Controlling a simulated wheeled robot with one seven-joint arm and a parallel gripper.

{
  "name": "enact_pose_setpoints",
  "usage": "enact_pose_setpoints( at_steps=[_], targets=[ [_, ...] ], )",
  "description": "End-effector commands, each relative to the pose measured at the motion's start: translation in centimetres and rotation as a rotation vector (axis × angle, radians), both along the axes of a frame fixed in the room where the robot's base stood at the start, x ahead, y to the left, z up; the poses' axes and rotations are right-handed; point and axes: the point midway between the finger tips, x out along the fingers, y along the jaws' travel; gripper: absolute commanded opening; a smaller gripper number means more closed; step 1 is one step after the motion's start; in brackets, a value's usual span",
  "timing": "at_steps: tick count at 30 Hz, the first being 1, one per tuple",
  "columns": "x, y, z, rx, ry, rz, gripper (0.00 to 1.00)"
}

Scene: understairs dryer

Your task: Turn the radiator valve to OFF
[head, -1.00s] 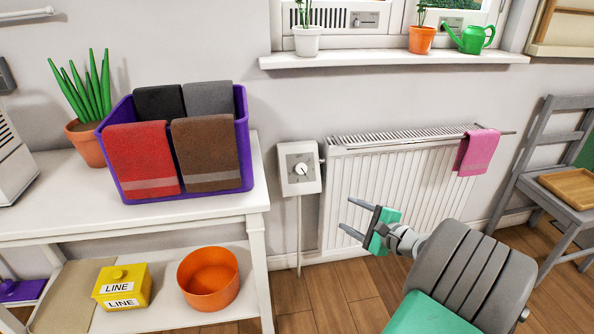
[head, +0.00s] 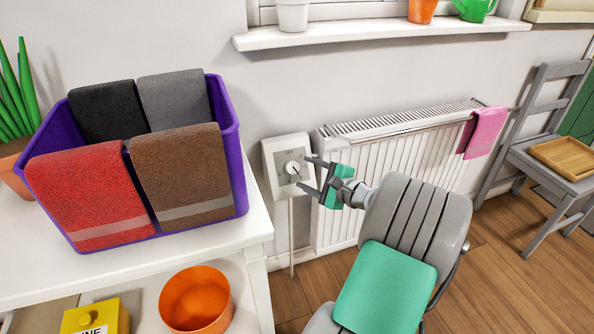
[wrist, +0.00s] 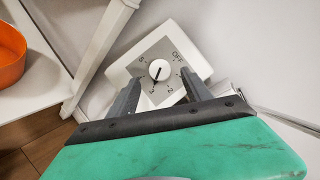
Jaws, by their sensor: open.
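The radiator valve is a white square box (head: 273,148) with a grey dial plate and a round white knob (head: 293,168), on the wall left of the white radiator (head: 395,160). In the wrist view the knob (wrist: 159,69) has a dark pointer line aimed down and slightly left, among the numbers. The OFF mark (wrist: 178,56) is at the plate's upper right in that view. My gripper (head: 307,174) is open and empty, its fingertips close to the dial's right side. In the wrist view its fingers (wrist: 161,87) lie either side below the knob; contact cannot be told.
A white table (head: 150,262) on the left holds a purple bin (head: 238,170) with several towels. An orange bowl (head: 195,300) is on its lower shelf. A windowsill (head: 380,35) runs above. A pink towel (head: 484,132) hangs on the radiator. A grey chair (head: 545,150) stands right.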

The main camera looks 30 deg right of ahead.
Motion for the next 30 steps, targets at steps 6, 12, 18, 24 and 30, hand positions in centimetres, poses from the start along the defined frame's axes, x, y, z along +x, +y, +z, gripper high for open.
enact_pose_setpoints(
  at_steps=[6,12,18,24,30],
  targets=[
    [3.4,0.5,-1.1,-0.001,-0.001,0.001,0.58],
    [4.0,0.4,-1.0,0.0,0.0,-0.004,0.58],
    [3.9,0.4,-1.0,0.0,0.001,-0.005,0.51],
    [3.9,0.4,-1.0,0.0,0.0,-0.004,0.34],
    [3.9,0.4,-1.0,0.0,0.0,-0.004,0.18]
  ],
)
